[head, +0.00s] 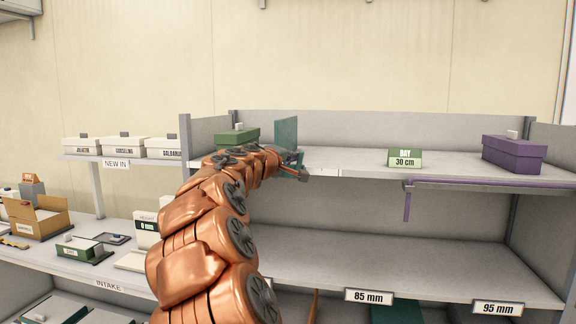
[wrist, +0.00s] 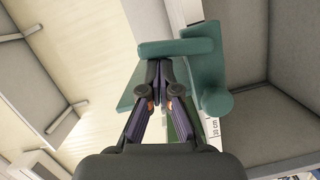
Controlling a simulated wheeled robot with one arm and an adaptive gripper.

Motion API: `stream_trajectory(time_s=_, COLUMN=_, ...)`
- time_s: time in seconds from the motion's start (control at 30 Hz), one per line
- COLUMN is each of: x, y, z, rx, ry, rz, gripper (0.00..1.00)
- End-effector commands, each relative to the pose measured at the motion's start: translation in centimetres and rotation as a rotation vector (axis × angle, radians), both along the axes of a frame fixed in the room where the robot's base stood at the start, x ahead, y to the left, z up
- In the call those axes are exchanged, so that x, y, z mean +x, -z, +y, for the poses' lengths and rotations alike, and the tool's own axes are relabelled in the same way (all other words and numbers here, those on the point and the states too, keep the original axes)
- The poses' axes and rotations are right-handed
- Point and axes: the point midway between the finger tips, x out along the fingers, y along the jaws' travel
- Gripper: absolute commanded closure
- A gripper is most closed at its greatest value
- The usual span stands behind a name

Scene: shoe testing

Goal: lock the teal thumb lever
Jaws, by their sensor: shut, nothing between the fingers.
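My gripper (wrist: 160,66) is shut and empty, its dark fingertips together in the wrist view. The tips lie right against the lower edge of a rounded teal bar (wrist: 176,47), which looks like the thumb lever; I cannot tell whether they touch. A teal body (wrist: 208,68) with a round teal knob (wrist: 217,101) stands just right of the fingers. An upright teal plate (wrist: 128,92) shows behind the fingers. In the head view the teal plate (head: 286,133) rises from the upper shelf, and my arm hides most of the gripper and lever.
The upper shelf (head: 350,160) holds a green box (head: 237,137), a green "BAY 30 cm" sign (head: 405,159) and a purple box (head: 514,154). A purple bar (head: 480,184) with a hanging end runs along the shelf's front edge. The middle shelf (head: 390,262) is clear.

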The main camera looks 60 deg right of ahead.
Motion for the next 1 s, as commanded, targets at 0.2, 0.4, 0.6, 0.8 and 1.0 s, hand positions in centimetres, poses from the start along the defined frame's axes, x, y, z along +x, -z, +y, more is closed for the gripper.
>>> stream_trajectory(time_s=0.2, x=-1.0, y=0.6, z=-0.4, rx=0.073, ry=-0.001, rz=-0.194, gripper=1.00)
stream_trajectory(time_s=0.4, x=-1.8, y=0.7, z=-0.8, rx=0.140, ry=-0.002, rz=-0.372, gripper=1.00)
stream_trajectory(time_s=0.6, x=-2.7, y=0.8, z=-1.1, rx=0.207, ry=-0.003, rz=-0.549, gripper=1.00)
stream_trajectory(time_s=0.8, x=-3.6, y=1.0, z=-1.4, rx=0.271, ry=-0.003, rz=-0.728, gripper=1.00)
stream_trajectory(time_s=1.0, x=-4.2, y=0.9, z=-1.6, rx=0.318, ry=0.002, rz=-0.842, gripper=1.00)
